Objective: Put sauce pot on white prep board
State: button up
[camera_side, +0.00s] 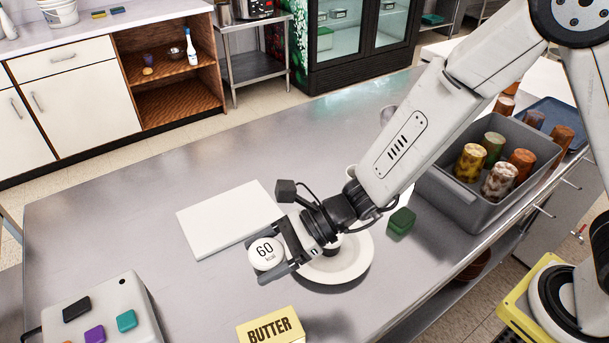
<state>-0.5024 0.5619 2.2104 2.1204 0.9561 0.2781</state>
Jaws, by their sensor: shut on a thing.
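The sauce pot (265,252) shows as a small white round thing with "60" and smaller print on its face. My gripper (278,252) is shut on it, with one finger on either side. It is held to the left of the round white plate (355,272), apparently above the steel table. The white prep board (226,217) lies flat and bare on the table, up and to the left of my gripper. The pot's far side is hidden.
A butter box (271,327) stands at the front, and a grey case with coloured blocks (104,315) at the front left. A green block (401,222) lies right of the plate. A grey crate (455,190) holds several jars. The table left of the board is clear.

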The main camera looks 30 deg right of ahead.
jog(key=w+d+r+m+t+h, duration=0.2)
jog(key=w+d+m+t, duration=0.3)
jog(key=w+d, duration=0.5)
send_over(228, 213)
jog(key=s, duration=0.2)
jog(key=f, duration=0.8)
jog(key=shift+w+d+f, duration=0.25)
jog(key=shift+f, duration=0.05)
jog(key=shift+w+a+f, duration=0.2)
jog(key=shift+w+f, duration=0.25)
jog(key=shift+f, duration=0.1)
jog(key=shift+w+a+f, duration=0.1)
jog(key=shift+w+f, duration=0.1)
jog(key=shift+f, duration=1.6)
jog(key=shift+f, duration=0.1)
